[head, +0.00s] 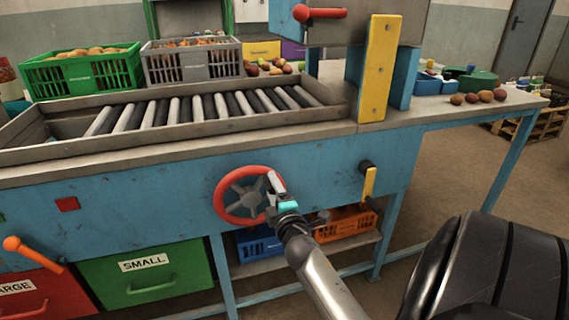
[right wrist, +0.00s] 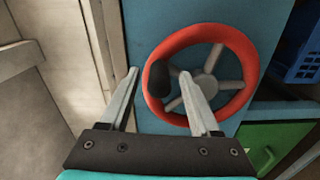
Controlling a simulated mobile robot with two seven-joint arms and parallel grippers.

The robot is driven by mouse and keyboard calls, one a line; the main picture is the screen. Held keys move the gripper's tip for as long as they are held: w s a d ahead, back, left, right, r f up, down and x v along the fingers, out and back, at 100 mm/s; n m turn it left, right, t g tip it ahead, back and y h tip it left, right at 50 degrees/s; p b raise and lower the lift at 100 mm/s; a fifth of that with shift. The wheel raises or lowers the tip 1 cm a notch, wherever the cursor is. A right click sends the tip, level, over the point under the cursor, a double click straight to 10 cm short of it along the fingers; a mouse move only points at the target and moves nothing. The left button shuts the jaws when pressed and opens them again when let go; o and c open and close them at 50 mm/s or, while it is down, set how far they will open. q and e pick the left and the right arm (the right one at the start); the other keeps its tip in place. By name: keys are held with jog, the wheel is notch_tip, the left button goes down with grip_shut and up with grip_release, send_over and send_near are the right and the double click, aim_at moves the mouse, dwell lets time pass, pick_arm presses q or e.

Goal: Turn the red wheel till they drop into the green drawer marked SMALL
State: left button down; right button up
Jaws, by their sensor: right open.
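The red wheel (head: 223,205) is on the blue front of the sorting bench, with grey spokes. In the right wrist view the wheel (right wrist: 244,63) has a dark knob (right wrist: 158,80) on its rim. My right gripper (head: 271,184) is open at the wheel's right side. In the wrist view its fingers (right wrist: 158,74) stand either side of the knob; contact cannot be told. The green drawer (head: 170,287) marked SMALL looks shut, below left of the wheel. A green front with a handle also shows in the wrist view (right wrist: 279,139). My left gripper is not in view.
The roller bed (head: 200,108) on the bench looks empty. A red drawer (head: 30,292) and an orange lever (head: 30,247) are left of the green drawer. A yellow-handled lever (head: 369,184) is right of the wheel. Blue (head: 258,246) and orange (head: 345,224) crates stand on the low shelf.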

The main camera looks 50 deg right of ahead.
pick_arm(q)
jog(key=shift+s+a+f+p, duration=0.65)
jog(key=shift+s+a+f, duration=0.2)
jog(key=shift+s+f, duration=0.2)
pick_arm(e)
jog(key=v, duration=1.3)
jog(key=shift+a, duration=0.1)
